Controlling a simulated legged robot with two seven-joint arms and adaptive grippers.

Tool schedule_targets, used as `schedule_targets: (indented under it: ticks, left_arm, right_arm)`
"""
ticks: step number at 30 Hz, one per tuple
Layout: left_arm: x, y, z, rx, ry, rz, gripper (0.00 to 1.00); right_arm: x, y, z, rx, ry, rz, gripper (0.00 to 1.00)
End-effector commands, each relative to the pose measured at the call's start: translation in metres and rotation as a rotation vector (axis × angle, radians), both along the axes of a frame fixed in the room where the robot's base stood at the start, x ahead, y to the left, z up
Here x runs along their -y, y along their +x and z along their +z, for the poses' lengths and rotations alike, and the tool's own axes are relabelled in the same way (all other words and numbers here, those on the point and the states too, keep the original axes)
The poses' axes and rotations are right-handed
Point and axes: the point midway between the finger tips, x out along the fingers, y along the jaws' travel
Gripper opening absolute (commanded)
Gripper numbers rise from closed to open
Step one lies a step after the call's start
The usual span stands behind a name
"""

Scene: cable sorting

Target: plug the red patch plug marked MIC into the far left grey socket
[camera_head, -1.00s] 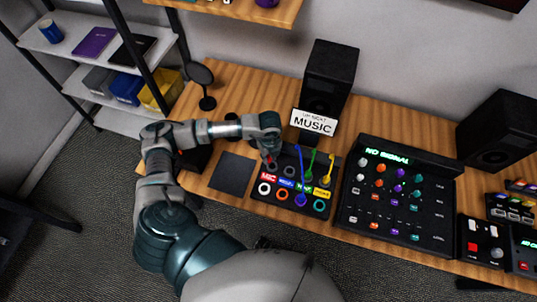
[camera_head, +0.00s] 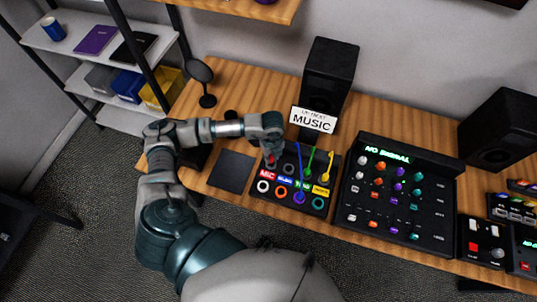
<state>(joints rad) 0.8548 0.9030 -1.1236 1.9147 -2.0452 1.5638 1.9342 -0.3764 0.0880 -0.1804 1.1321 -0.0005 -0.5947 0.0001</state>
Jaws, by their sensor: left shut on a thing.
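The black patch panel (camera_head: 255,199) lies on the desk. A red label reading MIC (camera_head: 267,174) is at its left end, beside blue, green and yellow labels. A pale grey-white ring socket (camera_head: 263,187) is at the front left, with an orange ring socket (camera_head: 281,192) to its right. My left gripper (camera_head: 270,154) points down over the panel's back left, shut on the red plug (camera_head: 270,161), of which only a small red part shows. The plug's tip and whatever is under it are hidden, so I cannot tell whether it touches a socket. My right gripper is out of view.
Blue, green and yellow cables (camera_head: 330,165) stand up from the panel right of my gripper. A mixer (camera_head: 350,208) is further right. A black speaker (camera_head: 327,75) and a MUSIC sign (camera_head: 313,120) stand behind. A dark pad (camera_head: 231,171) lies left of the panel.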

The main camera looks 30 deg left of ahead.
Motion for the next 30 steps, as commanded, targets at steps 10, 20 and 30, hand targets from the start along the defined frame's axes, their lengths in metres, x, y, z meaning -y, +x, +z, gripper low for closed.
schedule_targets:
  ticks: [10, 20, 30]
  left_arm:
    - [0.002, -0.001, -0.001, -0.001, -0.008, 0.0, 0.0]
    - [0.008, -0.001, 0.0, 0.0, -0.006, 0.0, 0.0]
    - [0.01, -0.001, 0.0, 0.001, -0.003, 0.0, 0.0]
  right_arm:
    - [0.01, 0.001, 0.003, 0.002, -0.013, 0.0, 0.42]
    - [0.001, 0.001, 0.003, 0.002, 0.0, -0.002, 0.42]
    - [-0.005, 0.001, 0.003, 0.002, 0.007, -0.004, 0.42]
